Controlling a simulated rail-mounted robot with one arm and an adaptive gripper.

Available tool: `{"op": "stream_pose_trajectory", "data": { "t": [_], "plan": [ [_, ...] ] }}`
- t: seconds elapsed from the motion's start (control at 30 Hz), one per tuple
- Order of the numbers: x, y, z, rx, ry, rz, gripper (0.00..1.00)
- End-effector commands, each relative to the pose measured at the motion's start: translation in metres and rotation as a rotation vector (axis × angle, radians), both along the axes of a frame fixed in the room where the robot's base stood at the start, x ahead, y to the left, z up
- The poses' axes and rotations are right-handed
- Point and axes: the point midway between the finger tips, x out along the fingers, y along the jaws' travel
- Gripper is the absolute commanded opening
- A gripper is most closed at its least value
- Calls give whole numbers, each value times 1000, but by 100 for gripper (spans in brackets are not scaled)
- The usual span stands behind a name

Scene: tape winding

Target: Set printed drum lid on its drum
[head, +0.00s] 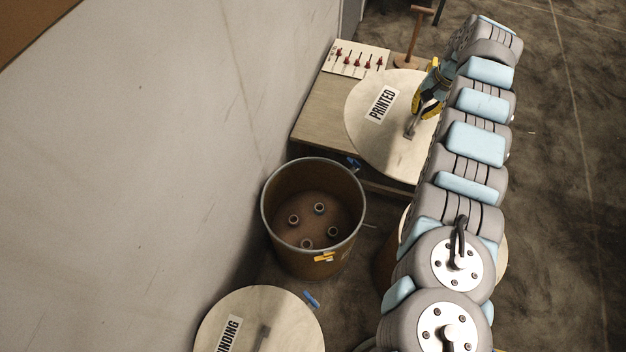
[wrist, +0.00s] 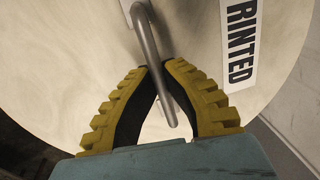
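The round pale lid marked PRINTED (head: 366,135) is at the wooden bench and covers part of its top; I cannot tell whether it touches the bench. It also fills much of the wrist view (wrist: 75,60). My gripper (head: 414,118) is at the lid's metal bar handle (wrist: 150,45). In the wrist view, my yellow-ribbed fingers (wrist: 161,68) close in on both sides of the bar. An open brown drum (head: 280,244) stands below the bench in the picture, with several small ring-shaped parts on its floor. Its yellow tag is unreadable.
A second lid, its label partly cut off and ending in INDING (head: 228,334), is at the bottom edge. A card with several red-topped pieces (head: 356,58) lies on the bench (head: 318,112). A grey wall (head: 150,130) runs along the left. My arm hides part of another drum.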

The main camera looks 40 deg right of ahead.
Motion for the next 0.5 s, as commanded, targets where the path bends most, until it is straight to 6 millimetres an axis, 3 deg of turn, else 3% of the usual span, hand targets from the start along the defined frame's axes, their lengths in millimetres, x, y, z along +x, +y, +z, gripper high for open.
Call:
{"op": "stream_pose_trajectory", "data": {
  "t": [0.5],
  "plan": [
    [8,2,-4,2,-5,3,0]
  ]
}}
